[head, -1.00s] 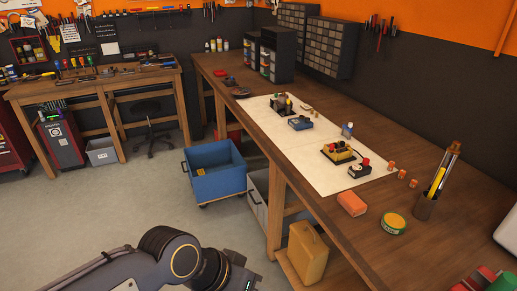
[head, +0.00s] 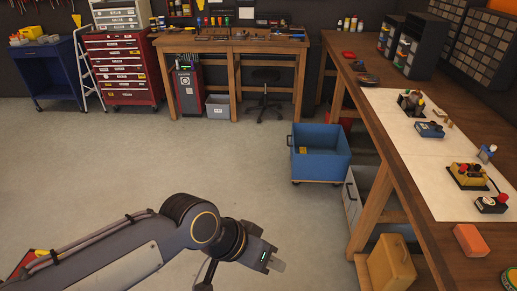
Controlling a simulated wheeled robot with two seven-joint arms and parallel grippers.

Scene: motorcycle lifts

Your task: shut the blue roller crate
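The blue roller crate (head: 322,170) stands on the floor on small casters, on the left side of the long workbench. Its top is open and a small yellow item shows inside. A dark handle is on its left side. Its right end is close to the bench's legs. My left gripper (head: 279,265) is in the lower middle of the head view, nearer to me than the crate and apart from it. My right gripper is not in view.
The long workbench (head: 440,240) runs along the right, with a grey bin (head: 350,204) and a tan container (head: 390,264) beneath it. A second bench (head: 235,44), a stool (head: 267,88) and a red tool chest (head: 121,70) stand behind.

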